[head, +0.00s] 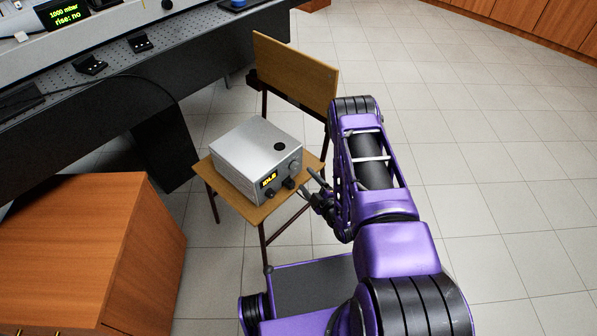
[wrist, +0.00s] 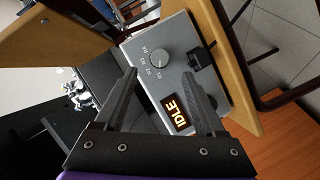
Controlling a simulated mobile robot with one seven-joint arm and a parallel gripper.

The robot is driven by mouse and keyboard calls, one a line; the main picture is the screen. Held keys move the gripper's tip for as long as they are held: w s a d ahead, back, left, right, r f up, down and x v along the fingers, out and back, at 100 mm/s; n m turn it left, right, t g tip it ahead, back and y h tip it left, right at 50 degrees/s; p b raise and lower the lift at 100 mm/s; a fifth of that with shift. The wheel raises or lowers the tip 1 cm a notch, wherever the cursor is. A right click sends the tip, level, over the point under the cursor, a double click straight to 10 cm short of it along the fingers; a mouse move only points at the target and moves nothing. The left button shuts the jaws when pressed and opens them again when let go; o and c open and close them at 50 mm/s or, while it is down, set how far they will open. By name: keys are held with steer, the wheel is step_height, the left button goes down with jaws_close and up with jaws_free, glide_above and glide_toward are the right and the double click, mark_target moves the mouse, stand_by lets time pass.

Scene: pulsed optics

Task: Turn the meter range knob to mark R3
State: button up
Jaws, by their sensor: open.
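The meter is a grey metal box (head: 250,150) on the seat of a wooden chair. Its front panel has a lit display reading IDLE (wrist: 176,115). A round grey knob (wrist: 159,58) sits on the panel in the wrist view, with several small marks along one side; the labels and pointer are too small to read surely. A black part (wrist: 201,59) sticks out of the panel beside it. My gripper (wrist: 160,73) is open and empty, its fingers pointing toward the panel with the knob beyond the gap between the tips. In the head view my gripper (head: 317,188) is right of the front panel.
The chair (head: 296,78) has a wooden back behind the meter. A wooden cabinet (head: 85,250) stands at the lower left. A dark optical bench (head: 150,75) with instruments runs along the upper left. The tiled floor to the right is clear.

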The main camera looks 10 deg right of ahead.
mark_target(297, 168)
steer(key=b+x, duration=0.1)
steer(key=x, duration=0.6)
jaws_close()
